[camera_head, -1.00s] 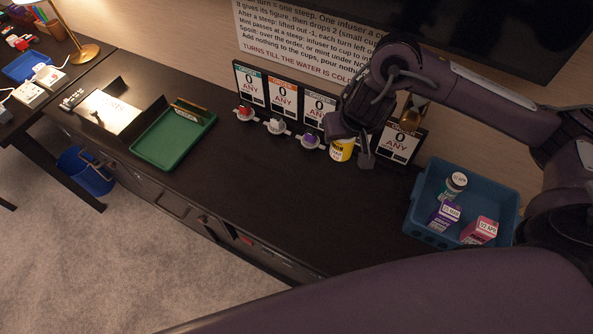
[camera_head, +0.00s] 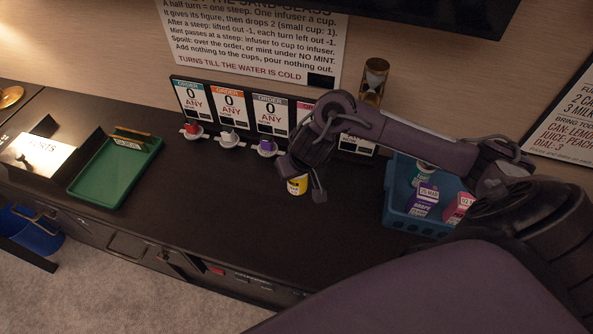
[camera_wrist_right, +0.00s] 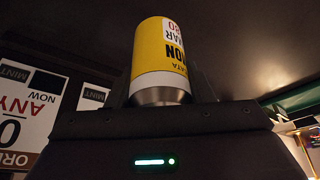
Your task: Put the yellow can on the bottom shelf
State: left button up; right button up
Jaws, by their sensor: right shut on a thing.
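The yellow can (camera_head: 297,185) is in my right gripper (camera_head: 303,190), above the dark counter in front of the order cards. In the right wrist view the can (camera_wrist_right: 160,62) stands out from between the dark fingers, its yellow label with black print and its silver end showing. My right gripper is shut on it. The can's upper part is hidden by the gripper in the head view. My left gripper is not in view. No open shelf can be made out; the cabinet front (camera_head: 130,245) below the counter shows handles.
A row of order cards (camera_head: 228,106) with small cups stands at the counter's back, an hourglass (camera_head: 374,78) behind. A blue crate (camera_head: 400,205) with cartons is right. A green tray (camera_head: 100,190) is left. The counter's front middle is clear.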

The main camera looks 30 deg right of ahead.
aim_at(297, 181)
jog(key=shift+f+b, duration=0.7)
jog(key=shift+f, duration=1.45)
jog(key=o, duration=1.1)
jog(key=shift+f, duration=0.15)
